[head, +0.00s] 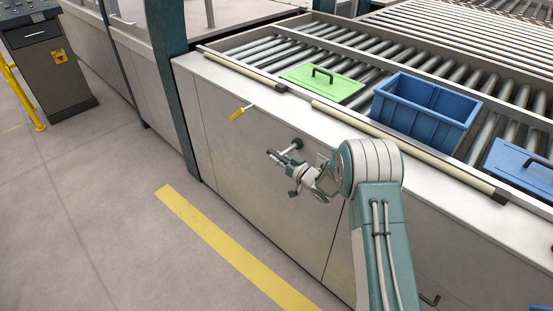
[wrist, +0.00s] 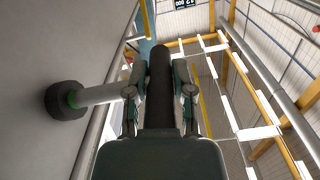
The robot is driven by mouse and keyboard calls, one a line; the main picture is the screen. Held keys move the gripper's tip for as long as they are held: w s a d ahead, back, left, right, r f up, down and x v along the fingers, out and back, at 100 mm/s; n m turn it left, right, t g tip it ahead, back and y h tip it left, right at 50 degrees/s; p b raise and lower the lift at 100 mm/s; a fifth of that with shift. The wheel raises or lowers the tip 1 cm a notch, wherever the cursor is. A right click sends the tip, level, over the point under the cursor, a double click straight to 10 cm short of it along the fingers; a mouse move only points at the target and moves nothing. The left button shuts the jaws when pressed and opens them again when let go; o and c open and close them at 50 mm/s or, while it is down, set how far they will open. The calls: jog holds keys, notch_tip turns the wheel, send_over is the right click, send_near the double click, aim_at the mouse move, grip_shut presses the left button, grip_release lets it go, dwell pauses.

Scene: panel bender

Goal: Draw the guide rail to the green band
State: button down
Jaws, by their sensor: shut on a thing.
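The guide rail shows in the wrist view as a pale round rod (wrist: 100,95) standing out from the grey panel. It runs from a dark round collar (wrist: 62,100) to a dark bar-shaped handle (wrist: 162,85). The green band (wrist: 72,99) shows on the rod right at the collar's mouth. My gripper (wrist: 160,92) is shut on the dark handle, one finger on each side. In the head view my gripper (head: 283,164) is close to the cabinet front, and the collar (head: 297,143) sits on that front just beyond it. The green band cannot be made out there.
On top, a roller bed (head: 435,62) carries a green plate (head: 323,84), a blue bin (head: 425,112) and a blue lid (head: 522,165). The floor (head: 110,210) in front is clear.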

jog(key=shift+c, duration=2.4)
grip_release()
jog(key=shift+r, duration=0.1)
notch_tip(320, 180, up, 10)
jog(key=shift+a+f, duration=0.1)
jog(key=shift+f, duration=0.05)
